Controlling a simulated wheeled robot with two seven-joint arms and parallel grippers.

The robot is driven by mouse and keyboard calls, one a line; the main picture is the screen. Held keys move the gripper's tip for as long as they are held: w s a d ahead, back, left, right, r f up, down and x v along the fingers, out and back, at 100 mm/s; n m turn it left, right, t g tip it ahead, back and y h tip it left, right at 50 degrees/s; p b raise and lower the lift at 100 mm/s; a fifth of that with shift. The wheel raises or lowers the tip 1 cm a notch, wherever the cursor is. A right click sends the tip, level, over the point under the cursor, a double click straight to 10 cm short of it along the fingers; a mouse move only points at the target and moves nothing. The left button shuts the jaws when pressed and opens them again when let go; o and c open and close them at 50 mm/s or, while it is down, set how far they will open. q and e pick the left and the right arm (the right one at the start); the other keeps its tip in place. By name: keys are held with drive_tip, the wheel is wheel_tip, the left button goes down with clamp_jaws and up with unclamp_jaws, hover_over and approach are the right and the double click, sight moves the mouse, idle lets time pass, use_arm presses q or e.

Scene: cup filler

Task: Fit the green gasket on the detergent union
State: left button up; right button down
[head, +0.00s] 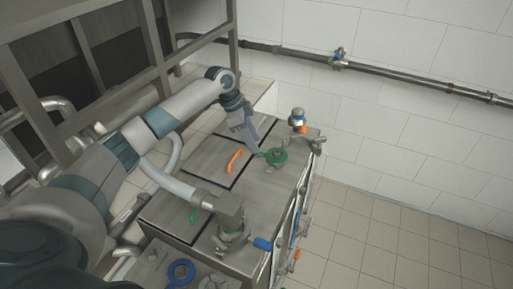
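The green gasket (280,162) is a flat ring with a short tab on its left side. It lies over or around a grey round fitting (278,154), which looks like the union, near the right end of the steel top. Whether the ring is fully seated I cannot tell. My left gripper (258,151) reaches down from above, its narrow fingertips together at the gasket's tab, and appears shut on it. The exact contact is too small to see clearly. My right gripper is not in view.
An orange handle (235,161) lies left of the gasket. A bottle-like fitting with a blue and orange band (298,118) stands behind it. In front are a pipe elbow (230,207), a blue-handled valve (262,243) and a blue ring (181,272). Floor at right is clear.

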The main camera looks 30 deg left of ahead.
use_arm(q)
drive_tip(key=b+v, duration=0.3)
drive_tip(key=v, duration=1)
drive_tip(key=shift+a+r, duration=0.2)
drive_tip(key=shift+r, duration=0.05)
drive_tip(key=shift+s, duration=0.1)
drive_tip(key=shift+r+p, duration=2.5)
drive_tip(key=shift+p, duration=0.3)
